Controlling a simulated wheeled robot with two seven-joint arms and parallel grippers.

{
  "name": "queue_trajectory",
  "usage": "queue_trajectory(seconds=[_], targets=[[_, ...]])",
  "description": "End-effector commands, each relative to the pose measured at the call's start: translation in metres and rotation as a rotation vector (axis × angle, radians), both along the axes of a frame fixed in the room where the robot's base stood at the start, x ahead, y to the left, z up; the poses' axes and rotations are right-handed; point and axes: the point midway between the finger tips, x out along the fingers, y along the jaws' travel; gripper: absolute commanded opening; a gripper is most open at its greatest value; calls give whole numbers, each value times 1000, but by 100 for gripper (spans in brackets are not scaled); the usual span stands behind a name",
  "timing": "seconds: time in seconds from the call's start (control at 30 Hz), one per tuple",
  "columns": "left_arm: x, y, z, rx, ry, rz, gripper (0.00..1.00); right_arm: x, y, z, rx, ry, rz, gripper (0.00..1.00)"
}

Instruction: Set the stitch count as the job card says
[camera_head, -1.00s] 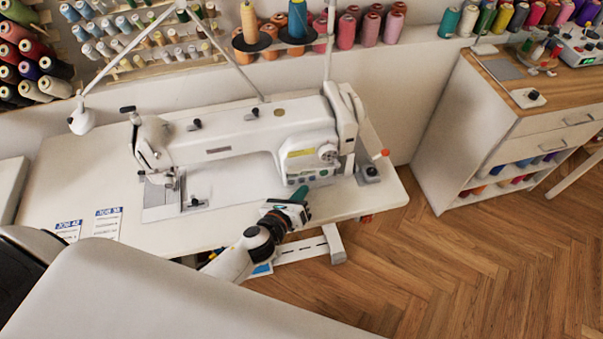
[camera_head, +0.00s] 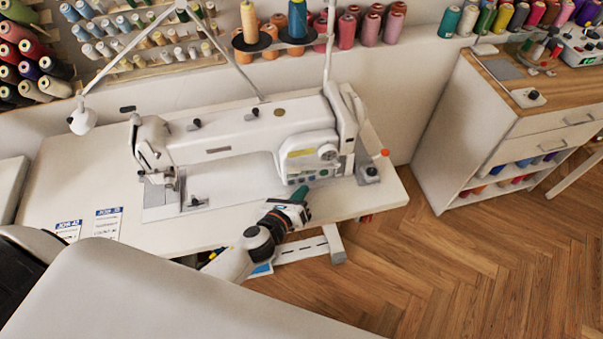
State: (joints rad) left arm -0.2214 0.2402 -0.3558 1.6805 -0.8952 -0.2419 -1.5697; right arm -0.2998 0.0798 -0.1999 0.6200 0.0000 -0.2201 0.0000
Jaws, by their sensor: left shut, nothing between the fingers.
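The white sewing machine (camera_head: 238,140) stands on a pale table. Its control panel (camera_head: 308,176), with small coloured buttons, sits at the base of its right-hand column, below the round dial (camera_head: 327,152). Two paper job cards (camera_head: 68,230) (camera_head: 107,224) with blue headers lie at the table's front left; their small print is too blurred to read surely. My left gripper (camera_head: 299,194) is shut and empty, its greenish tip just in front of and below the panel. I cannot tell whether it touches a button. My right gripper is out of view.
A wooden-topped cabinet (camera_head: 513,95) stands at the right, with thread spools on its shelves. A small lever with an orange knob (camera_head: 385,153) stands on the table's right end. Thread racks line the wall.

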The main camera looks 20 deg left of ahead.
Motion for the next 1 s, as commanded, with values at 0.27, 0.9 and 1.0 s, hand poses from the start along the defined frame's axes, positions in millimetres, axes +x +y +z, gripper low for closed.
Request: queue_trajectory(seconds=[0.27,0.9,1.0], targets=[[0,0,0,0,0,0,0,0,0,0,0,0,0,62],[8,5,0,1,0,0,0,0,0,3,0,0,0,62],[7,5,0,1,0,0,0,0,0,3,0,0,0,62]])
